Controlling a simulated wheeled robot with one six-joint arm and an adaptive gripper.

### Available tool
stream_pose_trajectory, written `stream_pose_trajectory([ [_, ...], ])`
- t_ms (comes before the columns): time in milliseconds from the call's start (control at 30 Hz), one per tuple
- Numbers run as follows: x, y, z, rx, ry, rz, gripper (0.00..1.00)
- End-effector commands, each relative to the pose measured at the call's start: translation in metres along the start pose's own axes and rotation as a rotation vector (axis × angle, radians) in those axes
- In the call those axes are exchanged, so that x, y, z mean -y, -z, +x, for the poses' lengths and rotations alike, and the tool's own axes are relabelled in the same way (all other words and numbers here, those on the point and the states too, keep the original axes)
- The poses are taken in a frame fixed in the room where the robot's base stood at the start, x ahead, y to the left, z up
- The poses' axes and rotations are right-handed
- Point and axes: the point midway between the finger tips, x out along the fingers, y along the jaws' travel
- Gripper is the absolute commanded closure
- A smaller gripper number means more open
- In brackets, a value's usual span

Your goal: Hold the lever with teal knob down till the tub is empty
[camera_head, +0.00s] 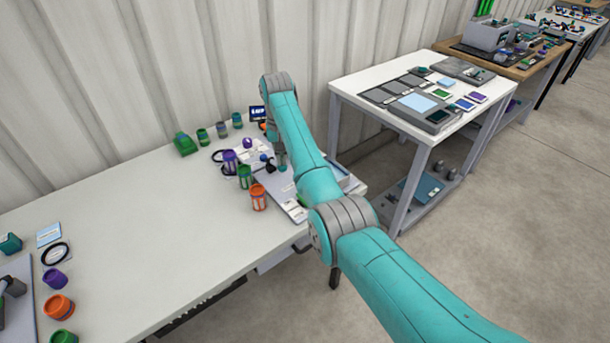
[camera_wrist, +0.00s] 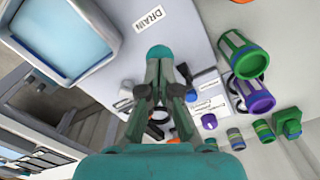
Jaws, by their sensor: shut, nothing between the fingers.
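The teal knob (camera_wrist: 160,52) is in the wrist view, right at the tips of my gripper (camera_wrist: 160,64), near a label reading DRAIN (camera_wrist: 150,19). My gripper is shut with nothing between its fingers. Its tips meet or nearly meet the knob; I cannot tell whether they press on it. The lever under the knob is hidden by the fingers. The tub (camera_wrist: 112,50) is at the upper left of the wrist view, with light blue liquid showing inside; its depth is unclear. In the head view my gripper (camera_head: 282,165) points down over the panel, and my arm hides most of the tub.
Near the panel stand a purple canister (camera_head: 230,161), a green one (camera_head: 245,177) and an orange one (camera_head: 258,198). A purple knob (camera_wrist: 209,121) and paper labels lie beside my fingers. Several small jars stand at the wall. The middle of the bench (camera_head: 150,225) is clear.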

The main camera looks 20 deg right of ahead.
Motion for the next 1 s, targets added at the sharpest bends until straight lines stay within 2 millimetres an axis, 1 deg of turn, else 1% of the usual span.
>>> stream_pose_trajectory([
  [1000, 0.000, 0.000, 0.036, 0.001, 0.000, 0.000, 1.00],
])
